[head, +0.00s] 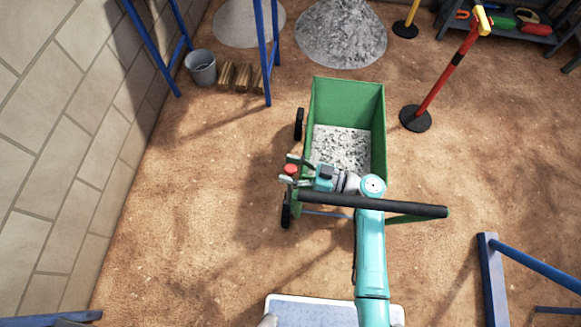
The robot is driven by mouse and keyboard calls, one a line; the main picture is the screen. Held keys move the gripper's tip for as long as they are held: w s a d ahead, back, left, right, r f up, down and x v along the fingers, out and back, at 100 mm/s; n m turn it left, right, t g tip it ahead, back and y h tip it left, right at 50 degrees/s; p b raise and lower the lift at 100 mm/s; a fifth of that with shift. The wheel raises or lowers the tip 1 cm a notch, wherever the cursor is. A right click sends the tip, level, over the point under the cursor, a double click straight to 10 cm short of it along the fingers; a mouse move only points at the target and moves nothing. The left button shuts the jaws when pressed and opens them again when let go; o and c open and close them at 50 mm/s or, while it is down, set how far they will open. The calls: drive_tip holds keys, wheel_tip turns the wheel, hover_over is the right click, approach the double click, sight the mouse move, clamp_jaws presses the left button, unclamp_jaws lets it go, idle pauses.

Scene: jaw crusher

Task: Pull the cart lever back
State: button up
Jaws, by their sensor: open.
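The green cart (346,89) stands on the dirt floor with grey gravel (340,147) in its bin. A black handlebar (410,208) crosses its near end. The cart lever's red knob (291,169) shows at the cart's left side; its shaft is mostly hidden. My gripper (290,170) reaches left over the cart's near end. Its two fingers are open, one on the far side and one on the near side of the red knob. I cannot tell whether they touch it. My arm covers part of the cart's near right corner.
A bucket (201,68) and wood blocks (242,77) lie by blue posts at the back left. Gravel piles (341,32) lie behind the cart. A red post (416,118) stands right, a blue frame (490,275) near right. Floor left of the cart is clear.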

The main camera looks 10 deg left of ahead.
clamp_jaws()
drive_tip(key=shift+s+r, duration=0.25)
drive_tip(key=shift+s, duration=0.75)
unclamp_jaws()
drive_tip(key=s+d, duration=0.1)
drive_tip(key=d, duration=0.6)
drive_tip(key=shift+s+d, duration=0.15)
drive_tip(key=shift+s, duration=0.05)
drive_tip(key=shift+w, duration=0.1)
